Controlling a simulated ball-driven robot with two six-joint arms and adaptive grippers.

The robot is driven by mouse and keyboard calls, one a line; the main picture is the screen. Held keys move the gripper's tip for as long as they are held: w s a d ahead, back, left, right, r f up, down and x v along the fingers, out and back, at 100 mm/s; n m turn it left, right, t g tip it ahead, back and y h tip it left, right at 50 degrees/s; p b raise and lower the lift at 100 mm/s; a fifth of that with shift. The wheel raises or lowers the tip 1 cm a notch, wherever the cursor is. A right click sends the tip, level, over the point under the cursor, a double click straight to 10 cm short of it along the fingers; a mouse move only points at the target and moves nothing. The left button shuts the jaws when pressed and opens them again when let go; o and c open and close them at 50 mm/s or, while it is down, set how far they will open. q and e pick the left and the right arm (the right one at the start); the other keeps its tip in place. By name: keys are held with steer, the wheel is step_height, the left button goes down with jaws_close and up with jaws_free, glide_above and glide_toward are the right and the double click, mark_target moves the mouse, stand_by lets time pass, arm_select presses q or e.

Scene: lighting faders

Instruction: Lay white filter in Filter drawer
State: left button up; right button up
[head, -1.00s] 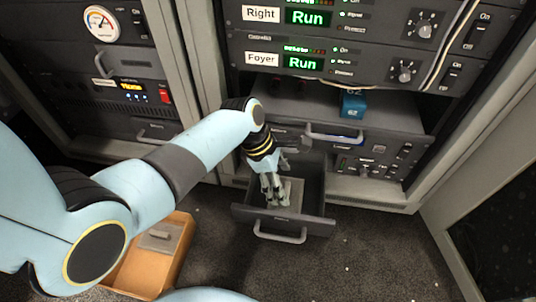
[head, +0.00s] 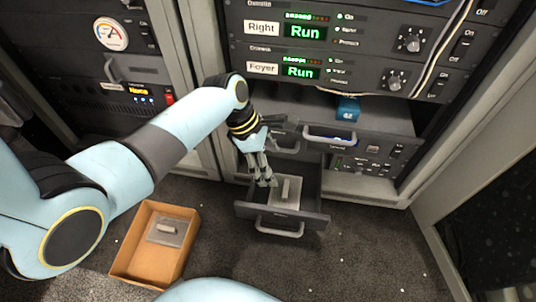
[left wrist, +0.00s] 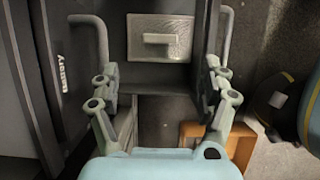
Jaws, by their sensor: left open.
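A pale filter plate (head: 287,190) with a raised bar grip lies flat in the open lower drawer (head: 318,217). It also shows in the left wrist view (left wrist: 142,50), beyond the fingers. My left gripper (head: 264,182) is open and empty, at the left side of the drawer and just left of the plate, apart from its grip. In the left wrist view my open fingers (left wrist: 160,82) stand wide apart with nothing between them. Another grey plate with a bar grip (head: 167,231) lies in the cardboard box. My right gripper is out of view.
The cardboard box (head: 120,268) stands on the carpet at the lower left. An upper drawer (head: 375,150) with a bar handle is partly out above the lower one. A blue box (head: 347,109) sits behind it. Carpet to the right is clear.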

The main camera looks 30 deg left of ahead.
arm_select(q)
steer(key=shift+a+r, duration=0.1)
steer(key=shift+r, duration=0.2)
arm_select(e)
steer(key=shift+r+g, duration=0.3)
arm_select(q)
steer(key=shift+s, duration=0.1)
steer(key=s+a+m, duration=0.1)
steer(key=s, duration=0.1)
steer(key=s+m+y, duration=0.1)
steer(key=s+m, duration=0.1)
steer(key=s+a+f+m+t, duration=0.1)
steer(key=s+m, duration=0.1)
steer(key=s, duration=0.1)
steer(key=shift+a, duration=0.3)
steer(key=s+a+r+m+t+y, duration=0.1)
steer(key=s+a+r+m+t, duration=0.1)
steer(key=s+r+m, duration=0.5)
steer(key=s+a+r+m+t+y, duration=0.2)
steer(key=s+r+m+t, duration=0.1)
steer(key=s+r+m, duration=0.4)
steer(key=m, duration=0.3)
steer(key=shift+a+r, duration=0.15)
steer(key=shift+r, duration=0.05)
